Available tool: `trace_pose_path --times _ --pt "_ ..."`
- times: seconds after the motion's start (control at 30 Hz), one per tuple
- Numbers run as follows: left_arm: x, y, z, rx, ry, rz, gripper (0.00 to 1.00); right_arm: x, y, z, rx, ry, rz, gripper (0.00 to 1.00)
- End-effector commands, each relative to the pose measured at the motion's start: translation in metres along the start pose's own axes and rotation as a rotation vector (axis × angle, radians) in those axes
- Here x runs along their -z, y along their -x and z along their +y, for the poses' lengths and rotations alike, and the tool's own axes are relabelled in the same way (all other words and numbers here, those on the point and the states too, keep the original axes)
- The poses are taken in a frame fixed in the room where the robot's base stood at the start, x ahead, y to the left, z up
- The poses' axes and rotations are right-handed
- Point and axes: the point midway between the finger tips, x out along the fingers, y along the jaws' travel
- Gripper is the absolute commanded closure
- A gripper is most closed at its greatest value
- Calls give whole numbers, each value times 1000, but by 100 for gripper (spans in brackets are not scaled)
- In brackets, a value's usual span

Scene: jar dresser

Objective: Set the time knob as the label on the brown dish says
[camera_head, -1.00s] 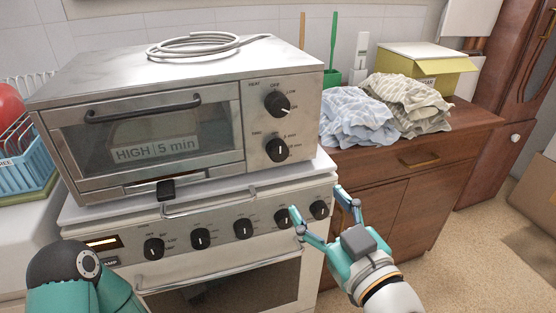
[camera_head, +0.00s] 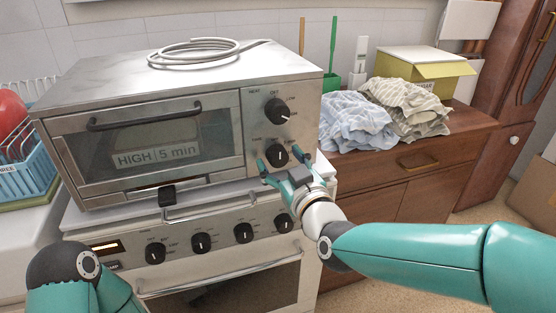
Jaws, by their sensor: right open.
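The time knob (camera_head: 276,155) is the lower black knob on the right panel of the toaster oven (camera_head: 150,85). Its small markings are too blurred to read fully. The heat knob (camera_head: 277,111) is above it. Behind the oven's glass, a dish (camera_head: 150,134) bears a label (camera_head: 156,155) reading "HIGH | 5 min". My right gripper (camera_head: 281,163) is open, with its fingers on either side of the time knob's lower part; I cannot tell if they touch it. My left arm shows at the lower left, but its gripper is out of view.
The toaster oven stands on a stove with a row of black knobs (camera_head: 201,243) and an oven handle. A coiled grey cable (camera_head: 195,52) lies on top.

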Motion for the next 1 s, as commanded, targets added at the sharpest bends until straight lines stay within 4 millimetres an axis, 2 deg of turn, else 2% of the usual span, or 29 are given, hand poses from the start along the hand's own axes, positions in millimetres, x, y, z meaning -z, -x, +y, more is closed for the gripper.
trace_pose_path --times 0.27,0.6,0.63,0.7,1.0 --pt "0 0 0 0 0 0 60 0 -1 0 0 0 0 32" --pt "0 0 0 0 0 0 60 0 -1 -1 1 1 1 89" --pt "1 0 -1 0 5 2 60 2 -5 -12 7 1 2 91" --pt "0 0 0 0 0 0 60 1 -2 -4 3 2 2 91" --pt "0 -11 -4 0 0 0 60 -2 0 -2 2 -57 4 91"
